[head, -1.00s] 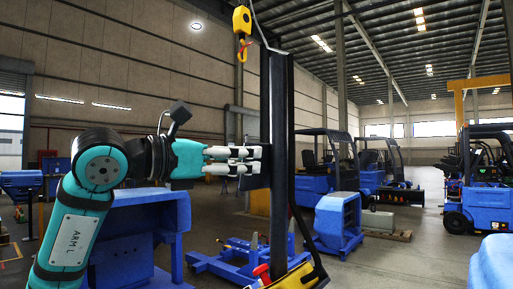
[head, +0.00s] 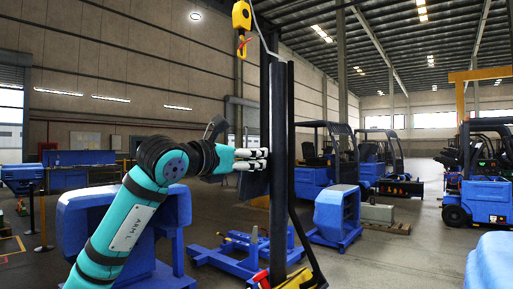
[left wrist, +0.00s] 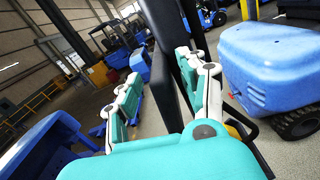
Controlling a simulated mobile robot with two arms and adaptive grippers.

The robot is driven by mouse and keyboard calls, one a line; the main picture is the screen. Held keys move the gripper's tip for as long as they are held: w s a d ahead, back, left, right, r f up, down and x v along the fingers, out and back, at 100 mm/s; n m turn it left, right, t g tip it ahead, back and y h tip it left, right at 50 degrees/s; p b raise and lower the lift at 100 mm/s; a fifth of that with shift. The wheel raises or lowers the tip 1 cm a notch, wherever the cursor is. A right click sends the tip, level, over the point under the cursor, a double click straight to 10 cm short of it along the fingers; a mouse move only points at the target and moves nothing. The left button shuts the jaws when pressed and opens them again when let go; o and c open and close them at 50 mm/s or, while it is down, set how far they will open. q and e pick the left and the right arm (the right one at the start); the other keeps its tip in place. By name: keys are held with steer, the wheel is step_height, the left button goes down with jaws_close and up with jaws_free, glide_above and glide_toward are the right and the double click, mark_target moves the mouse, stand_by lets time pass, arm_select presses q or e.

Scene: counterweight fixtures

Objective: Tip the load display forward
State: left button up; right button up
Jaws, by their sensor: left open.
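My left gripper (head: 256,159) is open, with its white-tipped fingers pointing right, close against a dark upright mast (head: 279,170). A dark flat panel (head: 254,185), which appears to be the load display, sits beside the mast just below the fingers. The fingers partly cover its top, and I cannot tell whether they touch it. In the left wrist view the two teal and white fingers of my left gripper (left wrist: 162,92) stand apart, with a dark post (left wrist: 167,45) beyond them. My right gripper is not in view.
A yellow hoist hook (head: 242,28) hangs at the mast's upper left. A blue machine body (head: 85,215) stands behind my left arm. A blue floor frame (head: 235,258) lies behind the mast. Blue forklifts (head: 485,195) stand at right. Open floor lies at centre right (head: 400,255).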

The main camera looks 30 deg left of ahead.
mark_target(267, 173)
arm_select(q)
steer(key=shift+w+d+p, duration=0.1)
steer(key=shift+w+p, duration=0.3)
steer(key=shift+w, duration=1.05)
steer(key=shift+c, duration=0.2)
